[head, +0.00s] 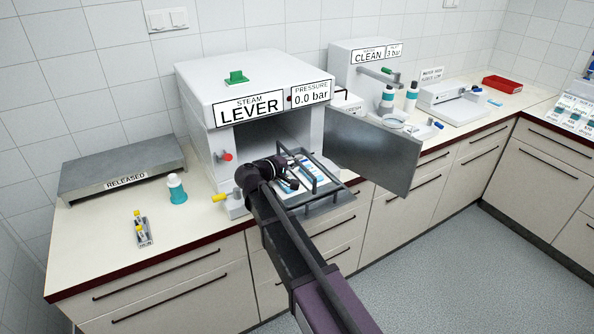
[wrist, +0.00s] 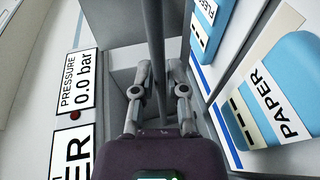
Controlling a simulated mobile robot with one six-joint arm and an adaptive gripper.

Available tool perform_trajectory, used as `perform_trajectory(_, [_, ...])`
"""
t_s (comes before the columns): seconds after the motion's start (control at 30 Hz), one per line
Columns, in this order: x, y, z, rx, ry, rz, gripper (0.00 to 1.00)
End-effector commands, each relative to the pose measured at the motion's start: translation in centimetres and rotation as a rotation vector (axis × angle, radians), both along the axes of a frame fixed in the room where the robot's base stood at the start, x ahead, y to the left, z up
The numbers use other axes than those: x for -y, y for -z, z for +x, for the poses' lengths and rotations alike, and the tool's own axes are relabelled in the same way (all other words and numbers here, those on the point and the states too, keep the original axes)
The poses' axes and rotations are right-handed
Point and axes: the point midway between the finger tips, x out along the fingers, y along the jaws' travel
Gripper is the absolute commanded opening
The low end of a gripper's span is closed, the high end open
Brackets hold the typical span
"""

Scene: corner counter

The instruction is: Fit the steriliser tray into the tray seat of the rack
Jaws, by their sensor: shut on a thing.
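The steriliser tray (head: 292,203) is a pale tray with upright grey bars, in front of the open steriliser chamber. My gripper (wrist: 158,95) is shut on a grey bar (wrist: 155,40), apparently the tray's handle. In the head view my gripper (head: 284,172) is at the tray's left side, and my arm hides part of the tray. A grey rack frame (head: 345,186) shows around and below the tray's right side. I cannot tell whether the tray rests in its seat.
The steriliser (head: 245,95) stands behind, its door (head: 375,150) swung open to the right. A RELEASED platform (head: 120,170), a teal-based bottle (head: 177,188) and a small vial rack (head: 143,230) are to the left. The counter between them is partly clear.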

Motion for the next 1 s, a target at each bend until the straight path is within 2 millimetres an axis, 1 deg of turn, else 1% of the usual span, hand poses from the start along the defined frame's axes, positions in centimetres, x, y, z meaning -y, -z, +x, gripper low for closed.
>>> perform_trajectory(0.03, [0.00, 0.72, 0.00, 0.001, 0.000, -0.001, 0.00])
perform_trajectory(0.13, [0.00, 1.14, 0.00, 0.001, 0.000, -0.001, 0.00])
perform_trajectory(0.53, [-0.02, 1.20, 0.00, 0.001, 0.000, -0.001, 0.00])
perform_trajectory(0.73, [-0.02, 1.64, -0.01, 0.001, 0.000, -0.001, 0.00])
perform_trajectory(0.77, [-0.03, 1.55, -0.01, 0.000, 0.000, 0.000, 0.27])
perform_trajectory(0.8, [-0.03, 1.52, -0.01, 0.000, 0.000, 0.000, 0.39])
perform_trajectory(0.83, [-0.03, 1.52, -0.01, 0.000, 0.000, 0.000, 0.47])
perform_trajectory(0.87, [-0.04, 1.52, -0.02, 0.000, 0.000, 0.000, 0.52])
perform_trajectory(1.0, [-0.04, 1.52, -0.02, 0.000, -0.001, 0.000, 0.52])
